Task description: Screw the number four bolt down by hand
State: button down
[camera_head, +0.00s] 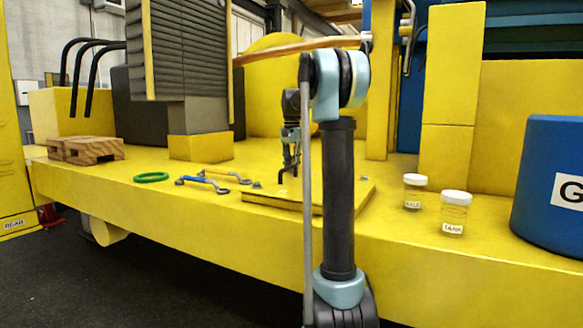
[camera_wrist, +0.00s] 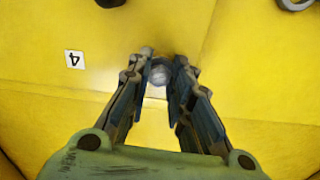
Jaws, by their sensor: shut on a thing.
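The number four bolt (camera_wrist: 158,75) shows in the wrist view as a round grey head between my fingertips, beside a white label marked 4 (camera_wrist: 74,60). My gripper (camera_wrist: 159,82) is shut on the bolt head from above, with its fingers on either side of it. In the head view my gripper (camera_head: 289,168) points down at the yellow plate (camera_head: 310,205) on the deck. The bolt's shank is hidden, so I cannot tell how far in it sits.
A blue-handled wrench (camera_head: 203,184), another wrench (camera_head: 226,175) and a green ring (camera_head: 152,177) lie left of the plate. Two lidded jars (camera_head: 415,191) (camera_head: 454,213) and a blue drum (camera_head: 550,180) stand right. Wooden blocks (camera_head: 86,149) sit far left.

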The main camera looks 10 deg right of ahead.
jog(key=shift+w+a+m, duration=0.15)
jog(key=shift+m, duration=2.05)
jog(key=c, duration=1.4)
grip_release()
jog(key=shift+c, duration=0.2)
jog(key=shift+r, duration=0.1)
notch_tip(320, 180, up, 12)
jog(key=shift+f, duration=0.2)
